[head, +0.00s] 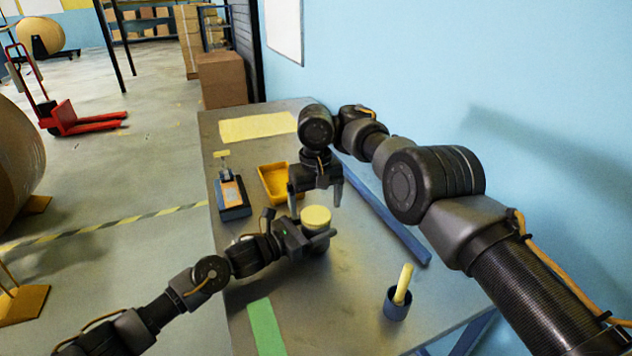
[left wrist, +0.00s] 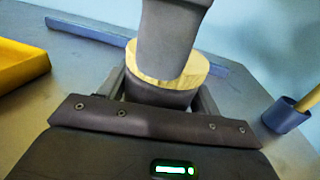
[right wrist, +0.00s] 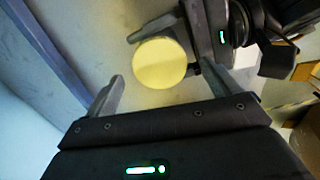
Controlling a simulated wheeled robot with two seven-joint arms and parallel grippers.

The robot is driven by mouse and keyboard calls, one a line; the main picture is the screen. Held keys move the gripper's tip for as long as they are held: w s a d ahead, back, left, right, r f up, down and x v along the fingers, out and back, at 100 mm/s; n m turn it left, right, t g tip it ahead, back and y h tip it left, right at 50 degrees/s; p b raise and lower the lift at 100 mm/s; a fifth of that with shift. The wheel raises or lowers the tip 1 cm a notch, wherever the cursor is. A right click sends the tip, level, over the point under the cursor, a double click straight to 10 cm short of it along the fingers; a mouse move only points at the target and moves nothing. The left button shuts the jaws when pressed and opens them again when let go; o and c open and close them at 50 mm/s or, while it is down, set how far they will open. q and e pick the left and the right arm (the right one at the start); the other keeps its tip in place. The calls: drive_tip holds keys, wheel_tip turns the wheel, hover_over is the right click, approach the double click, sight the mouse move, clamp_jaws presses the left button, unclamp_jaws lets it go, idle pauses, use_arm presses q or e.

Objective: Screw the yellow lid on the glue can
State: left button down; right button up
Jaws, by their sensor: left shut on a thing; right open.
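The yellow lid (head: 316,217) sits on top of the glue can, whose dark body (left wrist: 158,95) shows below it in the left wrist view. I cannot tell whether its thread is engaged. My left gripper (head: 318,238) is shut around the can at the table. My right gripper (head: 315,198) is open, pointing down just above the lid. In the right wrist view the round lid (right wrist: 159,62) lies between and beyond the open fingertips, not gripped. A right finger hides part of the lid and can in the left wrist view.
On the table (head: 350,310), a yellow tray (head: 270,186) and a dark device with an orange label (head: 231,195) stand behind left. A blue cup with a yellow stick (head: 397,304) stands front right. A blue bar (head: 385,215) runs along the wall side. A green strip (head: 266,326) lies at the front.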

wheel_tip(320, 180, up, 10)
idle(0.4)
drive_tip(key=shift+r, duration=0.1)
use_arm(q)
drive_tip(key=shift+c, duration=1.2)
unclamp_jaws()
drive_tip(key=b+v, duration=0.1)
drive_tip(key=v, duration=0.9)
drive_tip(key=shift+b, duration=0.3)
drive_tip(key=shift+s+a, duration=0.2)
drive_tip(key=shift+a, duration=0.15)
use_arm(e)
drive_tip(key=shift+f, duration=0.85)
use_arm(q)
drive_tip(key=shift+r, duration=0.1)
